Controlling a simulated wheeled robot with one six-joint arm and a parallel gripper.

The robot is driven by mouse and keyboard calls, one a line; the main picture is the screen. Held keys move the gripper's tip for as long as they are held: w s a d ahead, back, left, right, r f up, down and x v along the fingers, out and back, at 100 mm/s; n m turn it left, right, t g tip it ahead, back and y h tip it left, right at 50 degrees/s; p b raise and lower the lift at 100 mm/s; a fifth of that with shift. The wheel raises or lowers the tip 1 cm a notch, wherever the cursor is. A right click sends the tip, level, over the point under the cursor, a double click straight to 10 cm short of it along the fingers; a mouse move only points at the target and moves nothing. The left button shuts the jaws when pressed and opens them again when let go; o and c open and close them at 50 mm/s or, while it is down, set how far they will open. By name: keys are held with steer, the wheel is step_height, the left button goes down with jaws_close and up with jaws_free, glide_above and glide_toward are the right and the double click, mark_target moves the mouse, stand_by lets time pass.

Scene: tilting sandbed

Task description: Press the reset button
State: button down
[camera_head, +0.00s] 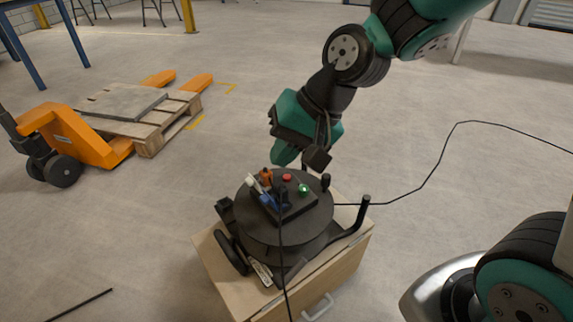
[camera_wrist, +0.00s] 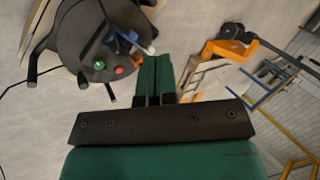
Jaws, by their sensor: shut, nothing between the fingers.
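A round black device (camera_head: 262,222) carries a control box on its top. On the box are a red button (camera_head: 287,177) and a lit green button (camera_head: 304,189); I cannot tell by a label which is the reset button. Both also show in the wrist view, red (camera_wrist: 119,70) and green (camera_wrist: 98,64). Blue, white and orange parts sit to the left of the buttons. My gripper (camera_head: 282,158) is shut and empty, just above and behind the box in the head view. In the wrist view its fingertips (camera_wrist: 156,58) are right of the red button, apart from it.
The device stands on a wooden cabinet (camera_head: 348,262) with dark posts around its rim. A black cable (camera_head: 425,185) runs off to the right. An orange pallet jack (camera_head: 75,140) with a wooden pallet (camera_head: 150,130) stands at left. The floor around is mostly clear.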

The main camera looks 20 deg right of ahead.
steer(key=w+d+f+m+t+p, duration=0.2)
steer(key=w+m+p, duration=0.2)
steer(key=w+m, duration=0.45)
steer(key=m+t+p, duration=0.3)
steer(key=m, duration=0.6)
glide_above(287, 178)
step_height(287, 178, down, 8)
steer(key=shift+f+h, duration=0.2)
steer(key=shift+h, duration=0.2)
steer(key=shift+f, duration=0.1)
step_height(287, 178, down, 6)
steer(key=b, duration=0.6)
steer(key=shift+f, duration=0.25)
steer(key=shift+f+b, duration=0.7)
steer(key=shift+f, duration=0.35)
steer(key=shift+a, duration=0.1)
steer(key=shift+f, duration=0.4)
